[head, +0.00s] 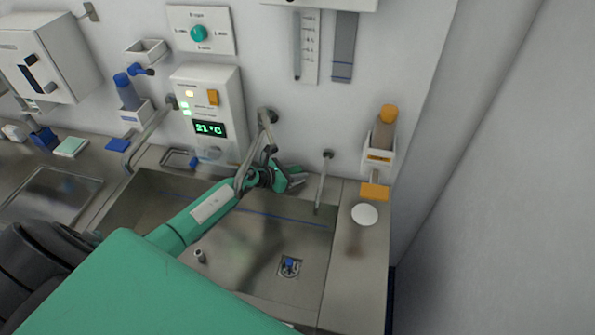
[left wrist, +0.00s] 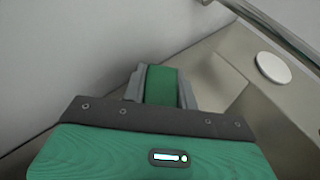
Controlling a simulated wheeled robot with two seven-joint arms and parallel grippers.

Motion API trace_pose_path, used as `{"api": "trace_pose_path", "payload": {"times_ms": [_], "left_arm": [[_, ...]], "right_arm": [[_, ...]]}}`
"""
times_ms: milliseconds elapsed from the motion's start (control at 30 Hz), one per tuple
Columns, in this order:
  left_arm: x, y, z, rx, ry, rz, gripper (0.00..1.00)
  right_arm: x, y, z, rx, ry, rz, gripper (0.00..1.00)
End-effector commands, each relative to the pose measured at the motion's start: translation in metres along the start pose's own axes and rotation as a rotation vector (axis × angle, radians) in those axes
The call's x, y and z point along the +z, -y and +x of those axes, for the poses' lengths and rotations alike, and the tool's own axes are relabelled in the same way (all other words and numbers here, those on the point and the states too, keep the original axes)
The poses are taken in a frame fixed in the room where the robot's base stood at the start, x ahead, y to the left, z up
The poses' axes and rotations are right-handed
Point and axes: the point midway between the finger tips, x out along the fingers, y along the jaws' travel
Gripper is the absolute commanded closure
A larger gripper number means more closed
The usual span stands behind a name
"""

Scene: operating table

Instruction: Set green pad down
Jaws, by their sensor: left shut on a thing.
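My left gripper (head: 286,180) reaches across the sink to the back counter, near the wall and the tap. In the left wrist view its grey fingers (left wrist: 160,88) are shut on a green pad (left wrist: 161,86), one on each side. In the head view the pad is hard to tell from the green arm and the fingers. I cannot tell whether the pad touches the counter or wall. My right gripper is not in view.
A metal sink (head: 255,262) lies under my arm. A white disc (head: 364,214) sits on the right counter, with an orange-capped bottle (head: 385,130) in a wall holder behind it. A pale green block (head: 71,147) and blue pad (head: 117,144) lie at left. A thin tap (head: 322,182) stands right of the gripper.

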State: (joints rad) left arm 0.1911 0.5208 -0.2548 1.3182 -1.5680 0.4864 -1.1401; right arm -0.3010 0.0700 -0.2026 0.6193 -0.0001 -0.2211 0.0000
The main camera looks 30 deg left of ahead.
Motion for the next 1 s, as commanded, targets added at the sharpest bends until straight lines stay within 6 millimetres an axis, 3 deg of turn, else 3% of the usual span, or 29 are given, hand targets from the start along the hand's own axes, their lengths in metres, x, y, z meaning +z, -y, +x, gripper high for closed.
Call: {"api": "trace_pose_path", "payload": {"times_ms": [267,300,367,733,1000], "left_arm": [[-0.005,-0.001,0.001,0.0,0.0,0.0,0.94],[-0.005,-0.001,0.001,0.0,0.0,0.0,0.69],[-0.004,-0.001,0.0,0.0,0.0,0.0,0.62],[0.003,0.0,-0.003,0.001,0.001,-0.001,0.62],[-0.004,-0.001,-0.05,0.001,-0.003,0.003,0.62]], "right_arm": [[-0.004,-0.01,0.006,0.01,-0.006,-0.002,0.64],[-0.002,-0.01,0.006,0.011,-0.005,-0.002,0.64],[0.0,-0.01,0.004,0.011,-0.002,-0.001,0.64],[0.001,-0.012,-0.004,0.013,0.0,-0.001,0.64],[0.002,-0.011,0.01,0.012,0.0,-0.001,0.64]]}}
